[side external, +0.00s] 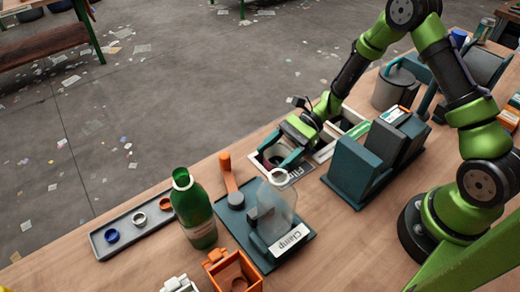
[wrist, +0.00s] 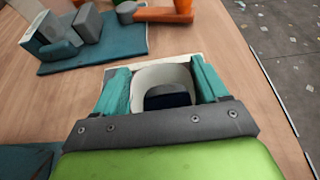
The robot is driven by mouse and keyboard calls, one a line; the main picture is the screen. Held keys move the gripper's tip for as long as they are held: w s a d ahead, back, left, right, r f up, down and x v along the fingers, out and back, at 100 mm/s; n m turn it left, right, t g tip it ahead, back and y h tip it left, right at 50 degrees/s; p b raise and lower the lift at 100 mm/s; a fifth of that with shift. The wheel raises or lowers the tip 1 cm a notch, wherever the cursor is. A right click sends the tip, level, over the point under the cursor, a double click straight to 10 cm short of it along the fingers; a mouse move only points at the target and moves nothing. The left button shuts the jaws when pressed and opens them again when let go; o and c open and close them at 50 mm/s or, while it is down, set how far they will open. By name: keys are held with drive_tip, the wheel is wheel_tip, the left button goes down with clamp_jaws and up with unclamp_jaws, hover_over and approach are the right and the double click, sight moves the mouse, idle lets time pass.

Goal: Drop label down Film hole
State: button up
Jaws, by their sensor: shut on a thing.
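My gripper (side external: 278,152) is just above the hole marked Film (side external: 291,178), pointing down at it. In the wrist view its two teal fingers (wrist: 161,72) are shut on a pale, curved label (wrist: 150,76), which bows between them. Dark space shows inside the label's curve. The white plate around the hole (wrist: 185,58) shows behind the fingers. In the side view the label is too small and covered to make out, and the gripper hides part of the hole.
A green bottle (side external: 193,208) stands beside a grey tray (side external: 101,243) of caps. An orange bin (side external: 236,272) is in front. A teal block machine (side external: 354,168) stands right of the hole.

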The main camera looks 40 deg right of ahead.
drive_tip(key=o, duration=0.8)
drive_tip(key=shift+a+f, duration=0.1)
drive_tip(key=shift+f, duration=0.35)
drive_tip(key=shift+o, duration=0.3)
drive_tip(key=shift+r, duration=0.45)
wheel_tip(320, 180, up, 13)
drive_tip(key=s+a+r, duration=1.2)
drive_tip(key=r, duration=0.2)
drive_tip(key=shift+a, duration=0.25)
